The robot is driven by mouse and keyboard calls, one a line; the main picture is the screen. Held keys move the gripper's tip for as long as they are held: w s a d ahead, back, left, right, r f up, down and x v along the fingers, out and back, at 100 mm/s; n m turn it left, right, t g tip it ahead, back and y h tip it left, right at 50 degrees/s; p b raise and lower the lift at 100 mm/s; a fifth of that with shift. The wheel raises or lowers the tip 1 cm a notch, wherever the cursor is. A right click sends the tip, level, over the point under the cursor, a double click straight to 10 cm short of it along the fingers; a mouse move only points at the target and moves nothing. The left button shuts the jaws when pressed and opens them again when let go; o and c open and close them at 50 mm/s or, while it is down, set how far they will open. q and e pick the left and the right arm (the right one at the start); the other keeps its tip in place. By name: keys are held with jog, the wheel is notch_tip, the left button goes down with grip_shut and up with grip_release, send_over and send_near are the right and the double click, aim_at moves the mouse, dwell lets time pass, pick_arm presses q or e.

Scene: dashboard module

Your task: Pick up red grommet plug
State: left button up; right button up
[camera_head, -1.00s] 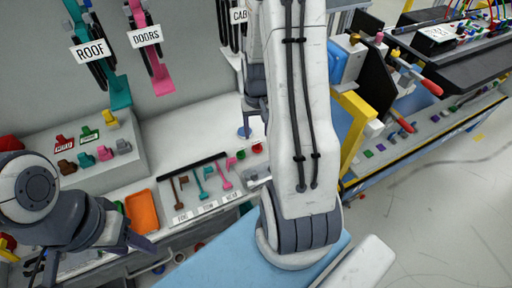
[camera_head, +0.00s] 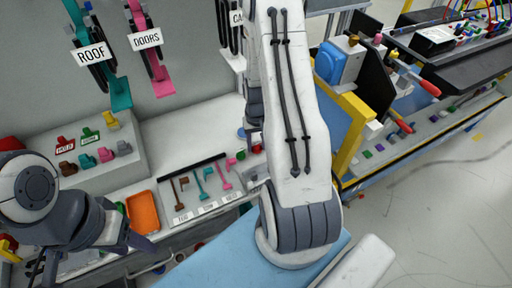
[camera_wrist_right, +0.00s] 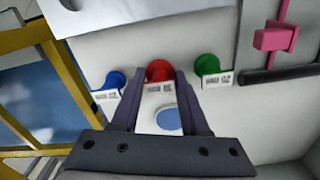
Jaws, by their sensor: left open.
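The red grommet plug (camera_wrist_right: 160,70) is a round red cap in the right wrist view, with a white label below it. It stands between a blue plug (camera_wrist_right: 110,84) and a green plug (camera_wrist_right: 207,65). My right gripper (camera_wrist_right: 160,78) has its fingertips on either side of the red plug; whether they touch it I cannot tell. In the head view the red plug (camera_head: 257,149) shows small beside my right arm, which hides part of the bench there. My left gripper (camera_head: 98,256) is open and empty at the lower left.
An orange tray (camera_head: 142,212) and a rack of small coloured levers (camera_head: 202,188) lie on the bench. A grey step (camera_head: 90,150) holds several coloured clips. A yellow frame (camera_head: 352,130) stands right of my right arm.

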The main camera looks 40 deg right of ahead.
grip_shut()
jog(key=shift+r, duration=0.15)
jog(key=shift+r, duration=0.25)
jog(key=r, duration=0.3)
jog(key=shift+s+r+b, duration=0.25)
jog(key=shift+r+b, duration=0.1)
jog(key=s+r, duration=0.6)
jog(key=s, duration=0.5)
jog(key=shift+r+b, duration=0.25)
jog(key=shift+b, duration=0.1)
jog(key=shift+s, duration=0.1)
